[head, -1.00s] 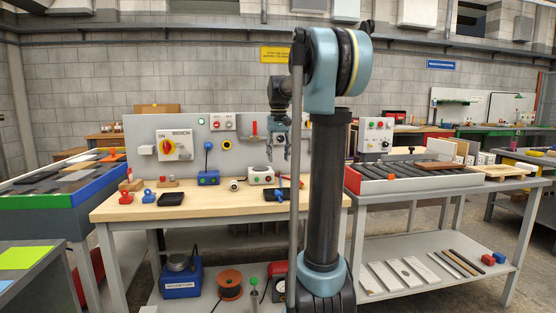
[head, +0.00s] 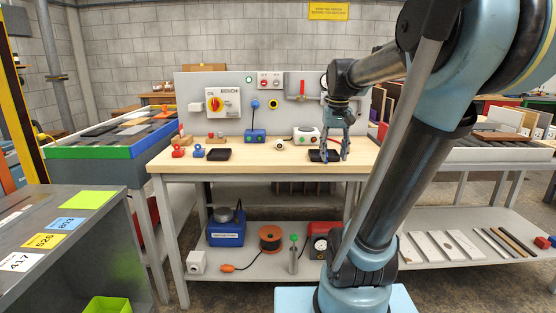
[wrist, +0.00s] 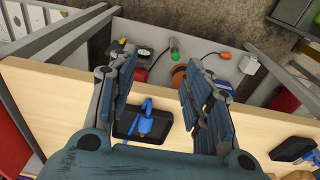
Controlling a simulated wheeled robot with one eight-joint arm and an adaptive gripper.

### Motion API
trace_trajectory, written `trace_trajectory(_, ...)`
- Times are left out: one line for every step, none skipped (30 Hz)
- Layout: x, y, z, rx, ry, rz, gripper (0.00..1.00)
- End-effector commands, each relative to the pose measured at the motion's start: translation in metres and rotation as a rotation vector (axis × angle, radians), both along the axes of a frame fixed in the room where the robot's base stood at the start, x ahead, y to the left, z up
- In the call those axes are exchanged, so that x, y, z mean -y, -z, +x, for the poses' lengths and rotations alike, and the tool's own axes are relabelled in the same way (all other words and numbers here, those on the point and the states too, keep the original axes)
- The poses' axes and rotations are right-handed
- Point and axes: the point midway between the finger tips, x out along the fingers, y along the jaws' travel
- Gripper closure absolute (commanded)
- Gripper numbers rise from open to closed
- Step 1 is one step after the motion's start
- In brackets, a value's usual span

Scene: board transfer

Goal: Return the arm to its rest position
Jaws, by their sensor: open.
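My gripper (head: 336,152) hangs pointing down over the right part of the wooden workbench (head: 270,164). It also shows in the wrist view (wrist: 158,68), with its two blue-grey fingers spread wide and nothing between their tips. A black tray (head: 318,156) lies on the bench beneath the gripper. In the wrist view this tray (wrist: 122,125) holds a small blue part (wrist: 144,125), below and apart from the fingers. My arm is stretched out, bent at the elbow, and covers the right side of the head view.
A second black tray (head: 217,155), a blue part (head: 198,151) and a red part (head: 178,152) are on the bench. A switch panel (head: 230,98) stands behind. A grey cabinet (head: 80,240) is at left. A shelf (head: 265,267) below holds tools. Floor shows between cabinet and bench.

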Motion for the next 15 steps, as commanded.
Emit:
trace_trajectory(0.000, 0.012, -0.016, 0.007, -0.001, 0.000, 0.54)
trace_trajectory(0.000, 0.018, -0.024, 0.011, -0.002, 0.000, 0.54)
trace_trajectory(0.000, 0.027, -0.035, 0.016, -0.002, 0.000, 0.54)
trace_trajectory(0.000, 0.034, -0.042, 0.021, -0.003, 0.000, 0.54)
trace_trajectory(0.000, 0.041, -0.050, 0.026, -0.003, 0.000, 0.54)
trace_trajectory(0.000, 0.051, -0.060, 0.032, -0.004, -0.001, 0.54)
trace_trajectory(0.000, 0.058, -0.068, 0.036, -0.004, -0.001, 0.54)
trace_trajectory(0.000, 0.065, -0.075, 0.040, -0.005, -0.001, 0.54)
trace_trajectory(0.000, 0.075, -0.085, 0.046, -0.006, -0.001, 0.54)
trace_trajectory(0.000, 0.083, -0.092, 0.050, -0.006, -0.001, 0.54)
trace_trajectory(0.000, 0.091, -0.099, 0.055, -0.007, -0.001, 0.54)
trace_trajectory(0.000, 0.102, -0.108, 0.061, -0.007, -0.001, 0.54)
trace_trajectory(0.000, 0.110, -0.115, 0.066, -0.008, -0.001, 0.54)
trace_trajectory(0.000, 0.118, -0.122, 0.070, -0.008, -0.001, 0.54)
trace_trajectory(0.000, 0.129, -0.130, 0.075, -0.009, -0.001, 0.54)
